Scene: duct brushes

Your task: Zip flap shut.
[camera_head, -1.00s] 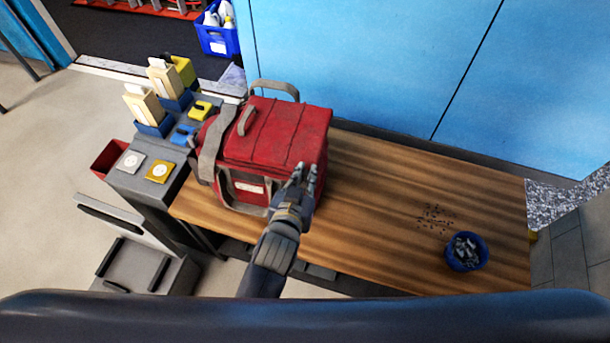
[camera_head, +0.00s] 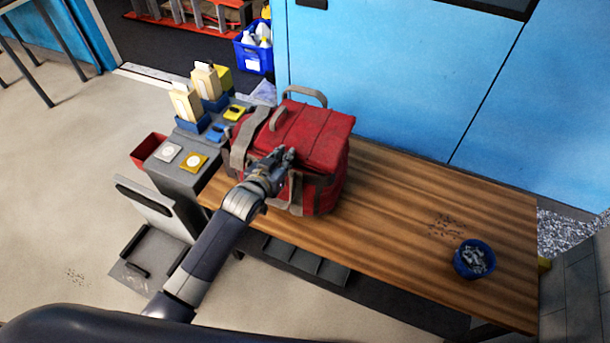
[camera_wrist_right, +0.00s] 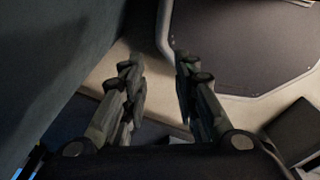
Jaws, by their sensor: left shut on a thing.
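A red soft bag (camera_head: 328,178) with grey straps stands on the wooden bench. Its red top flap (camera_head: 312,135) lies down over the top. A grey carry handle (camera_head: 304,95) stands up at the back. My left gripper (camera_head: 285,156) is at the front upper edge of the bag, left of its middle, near the flap's edge. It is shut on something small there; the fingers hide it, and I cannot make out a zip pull. My right gripper (camera_wrist_right: 158,75) shows in the right wrist view with fingers apart and nothing between them.
The wooden bench (camera_head: 400,215) is clear right of the bag, up to a blue bowl (camera_head: 474,260) of metal pieces and dark specks. Left of the bag, a grey stand holds blue holders with cream packs (camera_head: 186,102). A blue cabinet wall (camera_head: 390,80) rises behind.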

